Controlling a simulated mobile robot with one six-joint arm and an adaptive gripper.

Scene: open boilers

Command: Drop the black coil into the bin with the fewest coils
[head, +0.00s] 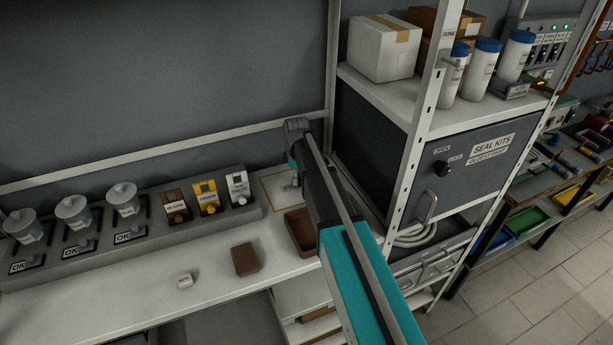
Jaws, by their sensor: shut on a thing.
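My teal and black arm reaches from the bottom of the head view toward the back of the bench. My gripper cannot be made out; the arm hides what lies behind it. No black coil can be picked out. On the lower rack at the right are a blue bin (493,238), a green bin (528,221) and a yellow bin (565,194). Their contents are too small and dark to count. An open brown tray (302,238) stands on the bench, partly behind my arm.
A brown block (246,260) and a small white block (184,281) lie in front. A metal shelf post (413,150) and a seal kits cabinet (470,165) stand right of my arm. A pale hose (418,236) lies below. The floor at right is clear.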

